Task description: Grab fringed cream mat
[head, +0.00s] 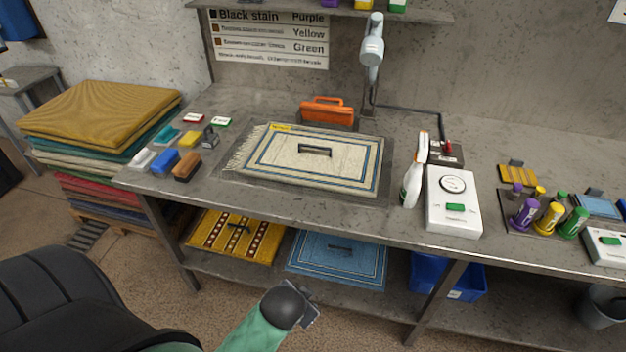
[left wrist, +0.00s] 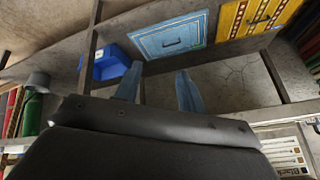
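The fringed cream mat (head: 346,165) lies flat on the worktable in the head view. It has blue border lines, a fringe on its left edge, a yellow tag at its back left corner and a dark handle (head: 315,150) in its middle. My left gripper (head: 309,303) is low in front of the table, well apart from the mat. The left wrist view shows its two fingers (left wrist: 157,88) spread with nothing between them. The cream mat does not show in that view. My right gripper is not in view.
Brushes (head: 165,161) stand left of the mat, an orange caddy (head: 327,111) behind it, a spray bottle (head: 414,175) and white box (head: 453,204) right. A yellow mat (head: 210,231) and blue mat (head: 310,261) lie on the lower shelf. The table's front edge (head: 290,217) lies between gripper and mat.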

